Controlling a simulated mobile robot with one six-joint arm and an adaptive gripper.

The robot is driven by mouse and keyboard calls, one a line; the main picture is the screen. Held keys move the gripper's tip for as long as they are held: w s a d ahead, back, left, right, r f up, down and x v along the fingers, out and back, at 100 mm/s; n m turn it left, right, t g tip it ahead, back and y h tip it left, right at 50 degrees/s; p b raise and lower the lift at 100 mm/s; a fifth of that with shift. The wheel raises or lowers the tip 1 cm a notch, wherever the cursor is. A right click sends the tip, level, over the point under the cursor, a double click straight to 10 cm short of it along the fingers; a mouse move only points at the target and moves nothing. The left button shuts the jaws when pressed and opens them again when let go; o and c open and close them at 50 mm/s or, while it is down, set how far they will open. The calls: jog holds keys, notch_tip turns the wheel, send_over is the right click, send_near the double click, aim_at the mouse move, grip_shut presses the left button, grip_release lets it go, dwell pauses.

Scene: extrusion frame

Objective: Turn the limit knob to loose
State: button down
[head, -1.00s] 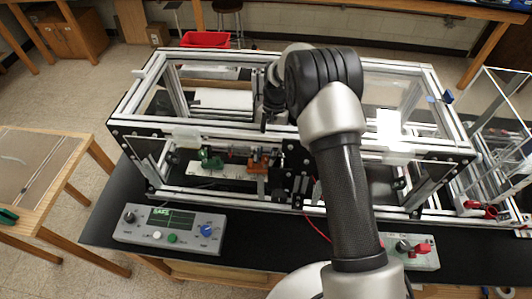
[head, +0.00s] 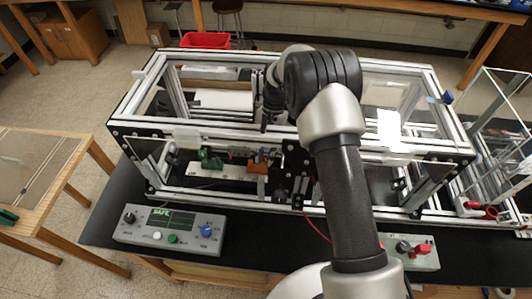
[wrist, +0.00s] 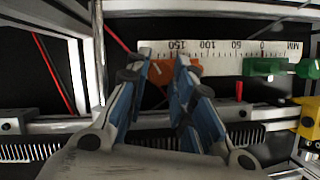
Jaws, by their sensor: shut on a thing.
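My gripper (wrist: 161,58), with blue finger pads, points at the white millimetre scale in the wrist view. Its fingertips are close together around part of an orange piece (wrist: 162,72) near the 150 mark. I cannot tell whether this part is the limit knob, as the fingers hide much of it, and no loose marking is readable. In the head view the orange piece (head: 259,164) sits inside the extrusion frame, right of a green block (head: 210,159). The fingertips are not clear there.
The frame's aluminium bars (head: 225,196) surround the gripper's work area. The white scale (wrist: 215,57) runs behind the fingers, with the green block (wrist: 265,67) farther right. A control box (head: 170,230) reading SAFE stands in front, and another box (head: 415,258) stands at right.

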jog(key=n, duration=0.2)
jog(key=n+h, duration=0.1)
jog(key=shift+a+n+h, duration=0.2)
jog(key=shift+n+h, duration=0.1)
jog(key=shift+n, duration=0.1)
jog(key=n, duration=0.2)
jog(key=n+h, duration=0.1)
jog(key=n, duration=0.1)
jog(key=shift+a+h, duration=0.2)
jog(key=shift+h, duration=0.1)
jog(key=n+h, duration=0.1)
jog(key=n, duration=0.3)
jog(key=shift+a+t, duration=0.1)
jog(key=shift+t, duration=0.2)
jog(key=shift+s+a+n+t+h+p, duration=0.1)
jog(key=shift+n+t+h+p, duration=0.5)
jog(key=shift+n, duration=1.2)
jog(key=c, duration=1.7)
grip_release()
jog(key=shift+o, duration=0.2)
